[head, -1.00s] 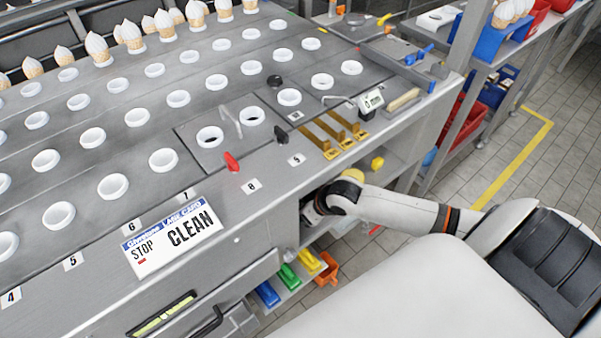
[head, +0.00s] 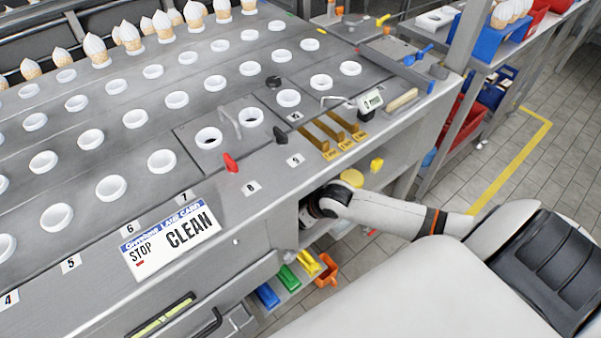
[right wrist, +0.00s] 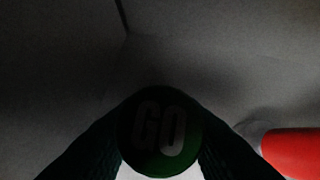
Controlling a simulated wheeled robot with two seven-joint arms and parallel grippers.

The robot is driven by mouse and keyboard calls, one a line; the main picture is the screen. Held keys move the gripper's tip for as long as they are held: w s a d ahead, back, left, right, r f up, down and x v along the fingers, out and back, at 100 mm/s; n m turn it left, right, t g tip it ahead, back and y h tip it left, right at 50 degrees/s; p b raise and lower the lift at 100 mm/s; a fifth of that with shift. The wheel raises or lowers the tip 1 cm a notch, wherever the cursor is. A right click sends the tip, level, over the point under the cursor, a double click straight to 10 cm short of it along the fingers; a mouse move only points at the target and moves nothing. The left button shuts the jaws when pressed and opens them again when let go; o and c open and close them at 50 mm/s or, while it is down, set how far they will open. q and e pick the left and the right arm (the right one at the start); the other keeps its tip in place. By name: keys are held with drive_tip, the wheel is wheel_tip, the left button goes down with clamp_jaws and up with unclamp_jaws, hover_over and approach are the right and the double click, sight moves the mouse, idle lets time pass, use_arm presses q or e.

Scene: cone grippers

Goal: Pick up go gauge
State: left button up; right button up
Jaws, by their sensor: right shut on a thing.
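The go gauge (right wrist: 159,133) shows in the right wrist view as a round dark green face marked GO. My right gripper (right wrist: 160,150) is shut on it, with a dark finger on each side. In the head view my right arm reaches under the counter edge into the open shelf space, and its fingers are hidden there. The gauge is not visible in the head view. My left gripper is not in view.
A red cylindrical thing (right wrist: 292,150) lies close to the right of the gauge. Above my right wrist is the counter (head: 262,212); a yellow round thing (head: 351,178) is beside the wrist. Colored bins (head: 288,279) sit lower down.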

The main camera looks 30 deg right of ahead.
drive_tip(key=shift+r, duration=0.15)
drive_tip(key=shift+r, duration=0.2)
drive_tip(key=s+d, duration=0.2)
drive_tip(key=s, duration=0.6)
drive_tip(key=s+d, duration=0.3)
drive_tip(key=s, duration=0.6)
drive_tip(key=shift+s+p, duration=0.15)
drive_tip(key=shift+p, duration=0.2)
